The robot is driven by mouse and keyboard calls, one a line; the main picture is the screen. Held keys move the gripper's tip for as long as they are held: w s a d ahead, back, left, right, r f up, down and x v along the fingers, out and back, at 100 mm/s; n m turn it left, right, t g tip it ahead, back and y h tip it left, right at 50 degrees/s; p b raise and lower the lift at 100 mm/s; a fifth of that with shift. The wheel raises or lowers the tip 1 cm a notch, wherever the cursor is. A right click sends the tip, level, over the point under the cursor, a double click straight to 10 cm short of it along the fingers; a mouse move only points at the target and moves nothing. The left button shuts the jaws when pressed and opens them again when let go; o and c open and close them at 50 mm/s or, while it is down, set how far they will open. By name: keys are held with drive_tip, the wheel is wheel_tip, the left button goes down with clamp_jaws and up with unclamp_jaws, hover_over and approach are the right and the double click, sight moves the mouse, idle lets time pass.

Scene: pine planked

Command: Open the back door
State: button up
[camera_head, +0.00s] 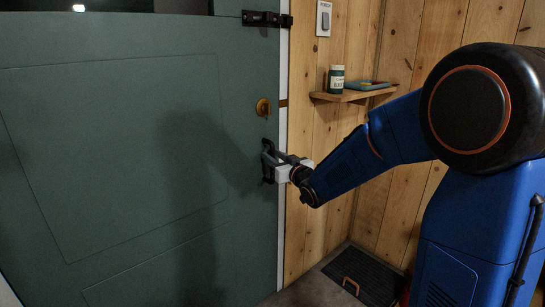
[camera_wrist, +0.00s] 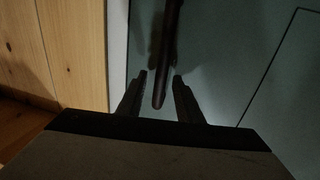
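The green back door (camera_head: 120,140) fills the left of the head view and looks closed against its white frame edge. Its dark handle (camera_head: 267,163) is near the right edge, below a round brass lock (camera_head: 263,107). A black bolt (camera_head: 262,19) is at the top; I cannot tell whether it is drawn. My gripper (camera_head: 279,159) is at the handle. In the wrist view my gripper (camera_wrist: 160,76) is open, with the dark handle bar (camera_wrist: 165,45) between its fingers and a gap visible on both sides. The head view partly hides the handle behind the gripper.
A wooden shelf (camera_head: 352,96) right of the door holds a dark green jar (camera_head: 336,79) and a blue tray (camera_head: 366,86). A light switch (camera_head: 323,18) is above. A dark mat (camera_head: 362,277) with a reddish handle-shaped item lies on the floor by the plank wall.

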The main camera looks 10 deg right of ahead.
drive_tip(key=shift+w+a, duration=0.2)
drive_tip(key=shift+w, duration=0.3)
clamp_jaws()
